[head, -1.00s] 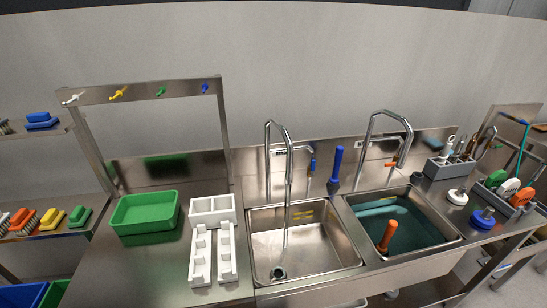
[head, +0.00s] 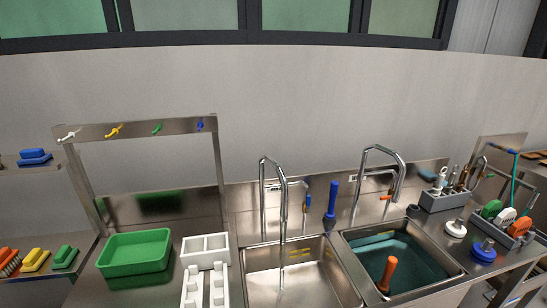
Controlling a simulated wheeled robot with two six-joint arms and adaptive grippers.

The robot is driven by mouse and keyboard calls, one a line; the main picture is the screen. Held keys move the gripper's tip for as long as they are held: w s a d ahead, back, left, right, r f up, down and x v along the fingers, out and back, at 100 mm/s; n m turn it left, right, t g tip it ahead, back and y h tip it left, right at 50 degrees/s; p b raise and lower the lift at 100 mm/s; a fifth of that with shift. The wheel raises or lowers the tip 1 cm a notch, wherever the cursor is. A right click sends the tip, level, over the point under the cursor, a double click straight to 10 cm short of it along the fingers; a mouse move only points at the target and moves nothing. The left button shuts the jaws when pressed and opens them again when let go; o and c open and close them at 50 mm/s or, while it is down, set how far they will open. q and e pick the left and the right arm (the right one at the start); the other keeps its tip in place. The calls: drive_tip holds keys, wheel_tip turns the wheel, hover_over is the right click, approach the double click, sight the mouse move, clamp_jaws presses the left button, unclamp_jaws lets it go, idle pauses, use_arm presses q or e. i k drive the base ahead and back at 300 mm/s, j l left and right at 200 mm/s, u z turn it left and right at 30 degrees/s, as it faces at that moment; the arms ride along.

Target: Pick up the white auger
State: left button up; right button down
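A small white auger (head: 69,135) hangs at the far left end of a steel rail (head: 138,127) above the counter. Yellow (head: 114,131), green (head: 157,129) and blue (head: 200,124) pieces of similar shape hang along the same rail to its right. Neither of my grippers shows in the head view.
A green tray (head: 135,252) and a white rack (head: 205,250) stand on the counter below the rail. Two sinks with tall taps lie to the right, the right one holding water (head: 420,255). A shelf with coloured brushes (head: 36,260) is at far left.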

sight(436, 193)
drive_tip(key=z, duration=1.3)
